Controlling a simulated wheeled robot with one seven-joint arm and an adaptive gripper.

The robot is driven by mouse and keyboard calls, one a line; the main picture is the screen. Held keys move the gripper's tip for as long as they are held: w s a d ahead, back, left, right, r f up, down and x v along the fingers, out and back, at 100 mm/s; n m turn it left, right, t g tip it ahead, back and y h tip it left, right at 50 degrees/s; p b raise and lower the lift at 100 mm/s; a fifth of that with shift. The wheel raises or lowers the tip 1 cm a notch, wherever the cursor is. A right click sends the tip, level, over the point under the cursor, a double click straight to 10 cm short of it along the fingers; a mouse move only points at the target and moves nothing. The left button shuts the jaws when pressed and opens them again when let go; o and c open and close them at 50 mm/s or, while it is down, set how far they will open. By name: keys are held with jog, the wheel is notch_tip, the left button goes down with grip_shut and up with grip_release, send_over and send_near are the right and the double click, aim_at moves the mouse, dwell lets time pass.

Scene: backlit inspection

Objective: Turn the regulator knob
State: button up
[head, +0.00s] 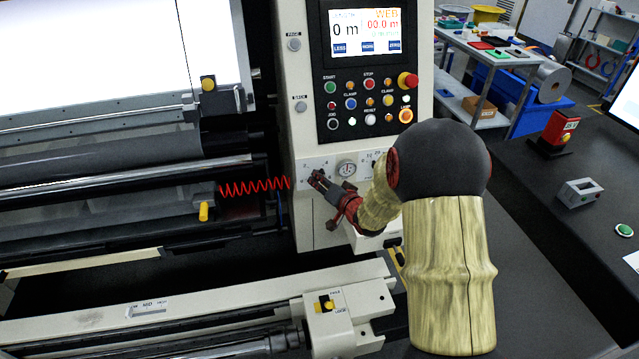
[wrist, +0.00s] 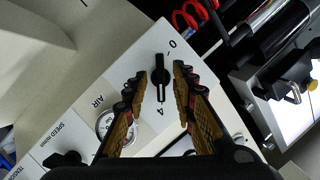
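The regulator knob (wrist: 160,76) is a black pointer knob on the white machine panel in the wrist view, between the marks 0 and 4. Its long grip runs up and down in that picture, one end towards the 4. My gripper (wrist: 159,88) is open, with one finger on each side of the knob and a visible gap on both sides. Whether the fingertips reach past the knob's face is unclear. In the head view my gripper (head: 322,184) is at the panel, left of the round gauge, and hides the knob.
The AIR gauge (wrist: 103,125) and a black speed knob (wrist: 66,159) are on the same panel. A red coiled hose (head: 254,187) runs left of the panel. The button panel (head: 368,100) is above. A white beam (head: 200,300) lies below in front.

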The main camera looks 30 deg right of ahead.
jog(key=shift+w+f, duration=0.1)
jog(key=shift+w, duration=0.4)
jog(key=shift+c, duration=0.2)
grip_shut()
